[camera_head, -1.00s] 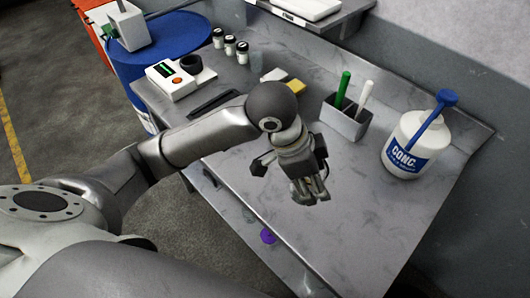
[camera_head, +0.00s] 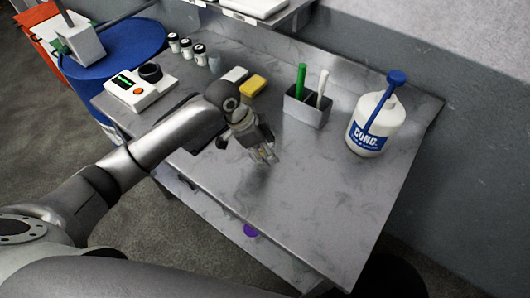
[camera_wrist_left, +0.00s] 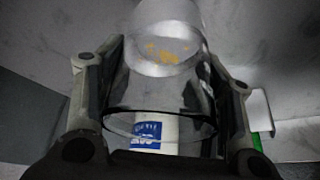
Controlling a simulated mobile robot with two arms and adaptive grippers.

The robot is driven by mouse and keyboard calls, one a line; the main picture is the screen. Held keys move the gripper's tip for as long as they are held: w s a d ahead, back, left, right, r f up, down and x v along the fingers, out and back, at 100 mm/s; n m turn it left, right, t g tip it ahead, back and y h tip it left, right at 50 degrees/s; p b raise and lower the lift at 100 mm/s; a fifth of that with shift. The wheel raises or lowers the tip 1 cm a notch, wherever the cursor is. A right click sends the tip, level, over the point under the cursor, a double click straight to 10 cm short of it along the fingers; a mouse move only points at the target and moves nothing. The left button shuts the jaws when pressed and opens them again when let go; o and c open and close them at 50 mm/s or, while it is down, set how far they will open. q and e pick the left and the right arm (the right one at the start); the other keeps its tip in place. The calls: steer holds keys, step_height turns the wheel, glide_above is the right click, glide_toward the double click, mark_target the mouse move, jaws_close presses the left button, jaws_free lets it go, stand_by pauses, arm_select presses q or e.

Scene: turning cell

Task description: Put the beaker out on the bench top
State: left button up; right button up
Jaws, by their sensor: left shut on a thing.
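My left gripper (camera_head: 264,155) is over the middle of the grey bench top (camera_head: 330,195), in front of the grey holder. It is shut on the clear beaker (camera_wrist_left: 160,88), which fills the middle of the left wrist view between the two dark fingers. The beaker is see-through, with yellowish marks showing near one end. In the head view the beaker is hard to make out at the fingers. A dark shadow lies on the bench below the gripper; I cannot tell how large the gap is. My right gripper is not in view.
A grey holder (camera_head: 305,110) with green and white sticks and a white CONC. bottle (camera_head: 375,125) stand behind and right. A yellow block (camera_head: 253,86), several small jars (camera_head: 187,48) and a white device (camera_head: 140,92) are further left. The front right bench is clear.

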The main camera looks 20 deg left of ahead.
arm_select(q)
steer(key=shift+w+a+f, duration=0.15)
steer(key=shift+w+f, duration=0.05)
steer(key=shift+f, duration=0.1)
step_height(320, 180, down, 2)
steer(key=shift+f+p, duration=0.1)
steer(key=shift+p, duration=0.65)
steer(key=shift+f, duration=0.45)
steer(key=o, duration=1.3)
steer(key=shift+f, duration=0.15)
steer(key=b+v, duration=0.2)
steer(key=v, duration=1)
